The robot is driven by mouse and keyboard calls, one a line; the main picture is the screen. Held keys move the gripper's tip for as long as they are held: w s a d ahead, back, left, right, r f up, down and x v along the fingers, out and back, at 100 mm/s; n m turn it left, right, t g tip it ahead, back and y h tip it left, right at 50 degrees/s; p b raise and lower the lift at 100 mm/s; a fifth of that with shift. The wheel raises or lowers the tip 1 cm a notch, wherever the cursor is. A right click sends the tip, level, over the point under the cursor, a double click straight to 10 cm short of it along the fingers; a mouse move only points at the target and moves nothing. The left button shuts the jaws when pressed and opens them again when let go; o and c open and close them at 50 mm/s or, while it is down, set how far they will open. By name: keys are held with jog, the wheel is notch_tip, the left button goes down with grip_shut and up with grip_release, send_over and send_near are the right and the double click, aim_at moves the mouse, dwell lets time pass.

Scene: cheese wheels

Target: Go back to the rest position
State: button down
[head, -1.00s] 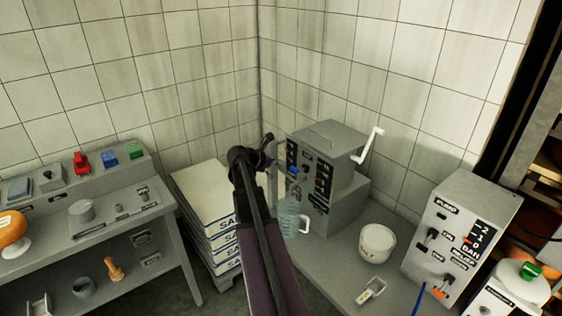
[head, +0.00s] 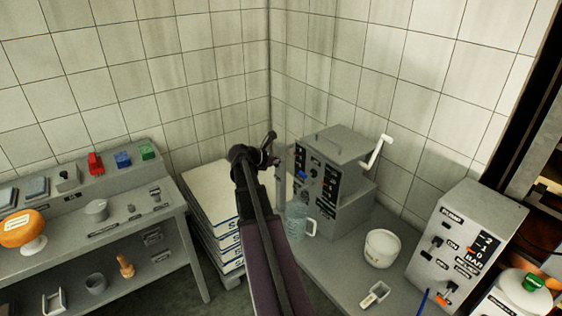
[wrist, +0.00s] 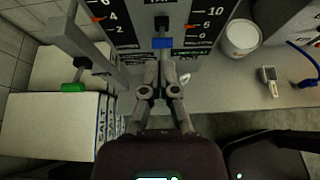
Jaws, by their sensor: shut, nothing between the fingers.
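My gripper (head: 268,150) is shut and empty. In the head view it is raised in front of the left side of the grey machine with a white crank (head: 335,165). In the wrist view my gripper's two fingers (wrist: 160,64) are together, pointing at the machine's front panel (wrist: 185,15). Their tips show just below a blue knob (wrist: 162,43); I cannot tell whether they touch anything. A clear jug (head: 301,218) stands by the machine's foot, partly hidden behind my arm.
A stack of salt sacks (head: 222,195) stands left of my arm. A white tub (head: 381,248) and a scoop (head: 375,294) lie on the right-hand counter. A switch box (head: 468,240) stands further right. A grey shelf bench (head: 120,235) is at left. A green-ended lever (wrist: 73,87) shows in the wrist view.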

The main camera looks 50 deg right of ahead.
jog(key=shift+a, duration=0.1)
dwell(0.3)
jog(key=w+a+f+m+t+y, duration=0.1)
jog(key=a+f+m+y, duration=0.25)
jog(key=a, duration=0.95)
jog(key=a+f+m+t+y, duration=0.1)
jog(key=a+f+m+y, duration=0.2)
jog(key=a, duration=1)
jog(key=w+a+f+m+t+y, duration=0.1)
jog(key=a+f+m+y, duration=0.3)
jog(key=a, duration=1)
jog(key=s+a+m, duration=0.2)
jog(key=a, duration=0.4)
jog(key=s+a+m+y, duration=0.1)
jog(key=s+a+m, duration=0.1)
jog(key=a, duration=0.5)
jog(key=shift+s+a+r+m, duration=0.15)
jog(key=shift+s+r+m, duration=0.2)
jog(key=shift+s, duration=0.1)
jog(key=shift+y, duration=0.25)
